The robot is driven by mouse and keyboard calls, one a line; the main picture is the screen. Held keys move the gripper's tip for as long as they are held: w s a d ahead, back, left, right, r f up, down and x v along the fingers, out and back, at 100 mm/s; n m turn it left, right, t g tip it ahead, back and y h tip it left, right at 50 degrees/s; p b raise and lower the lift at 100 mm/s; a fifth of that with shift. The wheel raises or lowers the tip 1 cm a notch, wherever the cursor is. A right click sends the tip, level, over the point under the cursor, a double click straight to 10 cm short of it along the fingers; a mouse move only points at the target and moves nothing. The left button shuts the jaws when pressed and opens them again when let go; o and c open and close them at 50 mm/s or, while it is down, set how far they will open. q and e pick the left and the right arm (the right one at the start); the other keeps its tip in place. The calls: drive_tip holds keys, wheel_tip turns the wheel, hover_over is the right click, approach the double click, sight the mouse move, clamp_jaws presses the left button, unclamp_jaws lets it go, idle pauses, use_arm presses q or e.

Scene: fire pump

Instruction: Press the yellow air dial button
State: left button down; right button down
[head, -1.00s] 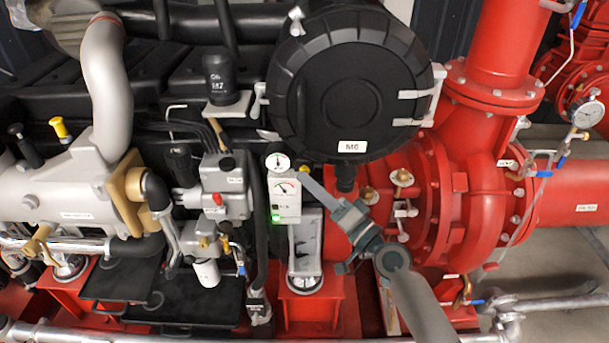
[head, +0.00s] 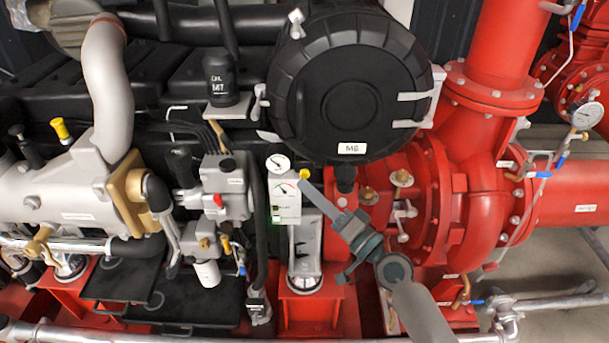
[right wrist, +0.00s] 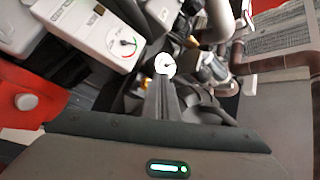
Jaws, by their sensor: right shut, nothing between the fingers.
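The small yellow button (head: 304,174) shows in the head view just right of the round white air dial (head: 278,163). My right gripper (head: 304,187) is shut and empty, its fingertips just below the button in the picture; I cannot tell whether they touch it. In the right wrist view the shut fingers (right wrist: 161,100) point at the white dial (right wrist: 165,64), and I cannot make out the button there. My left gripper is not in view.
A white gauge box (head: 286,199) sits below the dial, left of my fingers; it also shows in the right wrist view (right wrist: 98,28). The black round housing M6 (head: 345,95) is above. The red pump (head: 475,185) and its valves stand to the right.

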drive_tip(key=s+p, duration=0.1)
drive_tip(key=s, duration=0.4)
idle(0.7)
idle(0.6)
